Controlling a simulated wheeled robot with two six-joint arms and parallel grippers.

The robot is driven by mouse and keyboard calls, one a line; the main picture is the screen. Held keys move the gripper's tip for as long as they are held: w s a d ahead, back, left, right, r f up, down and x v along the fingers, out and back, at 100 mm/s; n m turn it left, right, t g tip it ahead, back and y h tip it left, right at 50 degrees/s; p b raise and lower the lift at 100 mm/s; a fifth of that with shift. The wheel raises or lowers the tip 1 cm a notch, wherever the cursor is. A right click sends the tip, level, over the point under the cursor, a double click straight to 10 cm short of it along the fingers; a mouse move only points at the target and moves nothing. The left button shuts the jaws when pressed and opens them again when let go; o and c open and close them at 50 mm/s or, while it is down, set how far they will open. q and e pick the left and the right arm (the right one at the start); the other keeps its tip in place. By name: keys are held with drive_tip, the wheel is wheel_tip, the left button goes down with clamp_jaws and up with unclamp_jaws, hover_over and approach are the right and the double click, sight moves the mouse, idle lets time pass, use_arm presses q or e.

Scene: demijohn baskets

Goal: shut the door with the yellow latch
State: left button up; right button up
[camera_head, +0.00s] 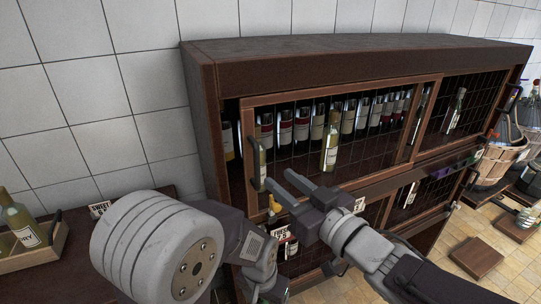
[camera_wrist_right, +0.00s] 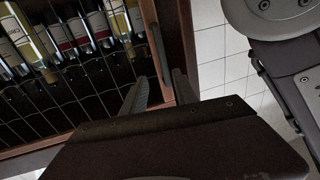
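The dark wooden cabinet (camera_head: 300,50) has mesh-fronted doors. Its upper left door (camera_head: 342,88) stands a little ajar, with a gap at its left edge where a bottle shows. A black handle (camera_head: 254,160) is on that door's left side. A small yellow latch (camera_head: 275,204) sits near its lower left corner, partly hidden by my gripper. My right gripper (camera_head: 278,180) is open, its fingertips close to the handle and lower left corner. In the right wrist view the fingers (camera_wrist_right: 157,92) straddle the handle's end and door frame (camera_wrist_right: 178,42); contact is unclear. My left gripper's fingers are not visible.
Bottles (camera_head: 318,122) stand behind the mesh. A purple latch (camera_head: 440,172) and an orange latch (camera_head: 494,134) mark other doors. A bottle crate (camera_head: 35,248) is at left. Baskets (camera_head: 495,163) and a board (camera_head: 477,257) stand at right. My left arm fills the lower left.

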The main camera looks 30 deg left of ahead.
sight(258, 165)
drive_tip(key=x, duration=0.6)
drive_tip(key=s+p+x, duration=0.1)
drive_tip(key=x, duration=0.2)
drive_tip(key=shift+w+a, duration=0.1)
drive_tip(key=shift+a, duration=0.2)
drive_tip(key=shift+w, duration=0.1)
drive_tip(key=shift+d, duration=0.1)
clamp_jaws()
idle(0.8)
